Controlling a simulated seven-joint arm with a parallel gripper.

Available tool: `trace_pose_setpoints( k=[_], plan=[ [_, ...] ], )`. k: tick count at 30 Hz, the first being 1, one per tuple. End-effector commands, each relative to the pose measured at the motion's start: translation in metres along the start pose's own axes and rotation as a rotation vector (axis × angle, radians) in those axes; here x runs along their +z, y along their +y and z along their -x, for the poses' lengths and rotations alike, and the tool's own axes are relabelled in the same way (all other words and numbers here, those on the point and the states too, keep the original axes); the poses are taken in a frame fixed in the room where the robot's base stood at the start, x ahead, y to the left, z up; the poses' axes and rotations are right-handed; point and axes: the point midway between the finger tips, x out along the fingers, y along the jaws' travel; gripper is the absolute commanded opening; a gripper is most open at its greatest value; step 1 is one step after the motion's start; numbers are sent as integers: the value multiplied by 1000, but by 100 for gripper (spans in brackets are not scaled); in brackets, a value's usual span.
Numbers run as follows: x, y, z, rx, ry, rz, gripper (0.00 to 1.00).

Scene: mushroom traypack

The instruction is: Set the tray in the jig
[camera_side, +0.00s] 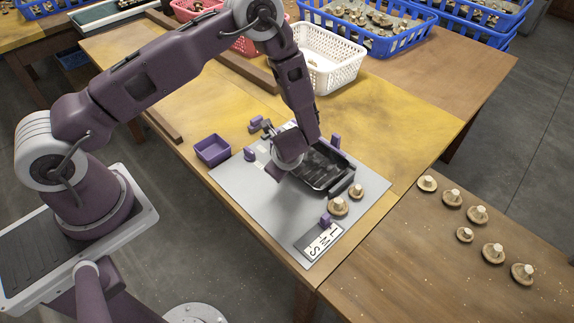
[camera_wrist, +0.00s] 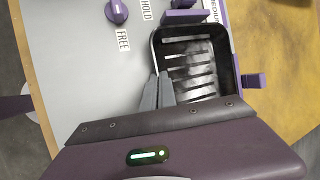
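The black tray (camera_side: 326,172) is over the grey plate, among the purple blocks of the jig (camera_side: 335,141); it looks empty. In the wrist view the tray (camera_wrist: 238,75) shows its ribbed floor. One purple block (camera_wrist: 252,81) stands by its right wall and another (camera_wrist: 185,17) by its far wall. My gripper (camera_wrist: 158,76) has its two grey fingers close together at the tray's left wall, one on each side of the rim, and looks shut on it. My wrist hides the tray's near end. I cannot tell whether the tray rests on the plate or hangs slightly above it.
A purple knob (camera_wrist: 117,11) sits by the FREE and HOLD labels. A small purple bin (camera_side: 212,150) is left of the plate. Two mushrooms (camera_side: 338,206) lie near the tray, by a label card (camera_side: 320,243). More mushrooms (camera_side: 477,214) lie right; a white basket (camera_side: 325,60) stands behind.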

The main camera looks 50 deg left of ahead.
Motion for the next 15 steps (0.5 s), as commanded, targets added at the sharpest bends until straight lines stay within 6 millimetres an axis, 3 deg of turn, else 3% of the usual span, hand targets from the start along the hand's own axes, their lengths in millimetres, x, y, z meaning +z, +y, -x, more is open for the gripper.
trace_pose_setpoints(
  k=[6,9,15],
  plan=[
    [-1,1,-2,0,0,-1,0],
    [-1,1,-2,0,0,0,10],
    [0,1,-1,1,0,-1,10]
  ],
)
